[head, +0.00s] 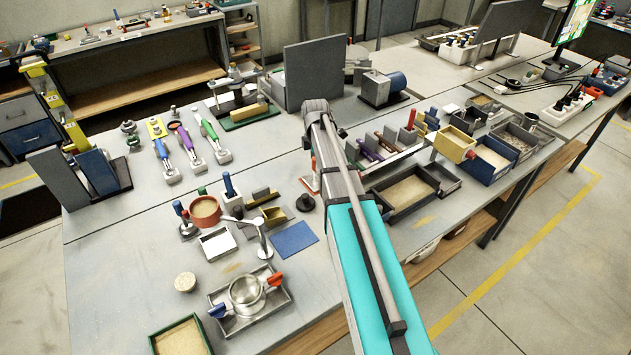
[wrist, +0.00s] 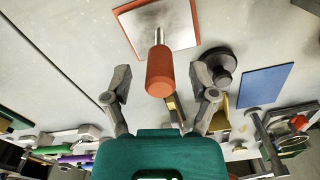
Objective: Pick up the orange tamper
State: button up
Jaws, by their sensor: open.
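The orange tamper (wrist: 160,76) has a thick orange handle on a steel rod, rising from a pale square plate with an orange edge. In the wrist view its handle points toward me. My gripper (wrist: 163,84) is open, with one finger left and one right of the handle in the picture. I see no contact, and how deep the handle sits between the fingers is unclear. In the head view the tamper (head: 313,164) shows partly beside my arm, which hides the rest of it. My gripper is hidden there.
A dark round-based knob (wrist: 218,66) stands close beside the right finger. A blue mat (wrist: 264,86) lies farther right. In the head view, small blocks (head: 262,197) and an orange cup (head: 205,210) stand to the left. Bare table lies behind the tamper in the wrist view.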

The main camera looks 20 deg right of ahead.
jog(key=shift+f+b, duration=0.65)
jog(key=shift+f, duration=0.25)
grip_shut()
